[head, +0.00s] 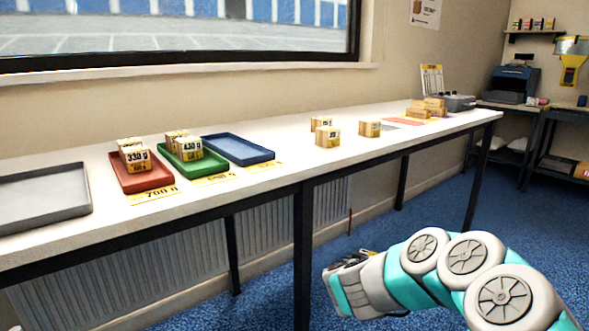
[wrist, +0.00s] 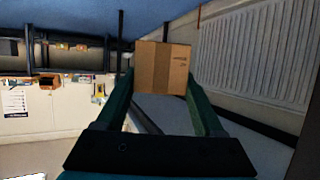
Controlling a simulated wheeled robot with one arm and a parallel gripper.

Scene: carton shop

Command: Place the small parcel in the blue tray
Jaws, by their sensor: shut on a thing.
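My gripper (wrist: 161,84) is shut on a small brown parcel (wrist: 161,67), held between its two green fingers in the wrist view. In the head view my gripper (head: 342,272) is low in front of the table, below the tabletop, and the parcel in it cannot be made out there. The blue tray (head: 238,149) lies on the white table at the back, to the left of my gripper, and looks empty.
A green tray (head: 195,170) and a red tray (head: 152,183) hold labelled parcels left of the blue tray. A grey tray (head: 42,197) is at the far left. Several loose parcels (head: 328,137) stand mid-table. The table's front edge (head: 300,183) lies between my gripper and the trays.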

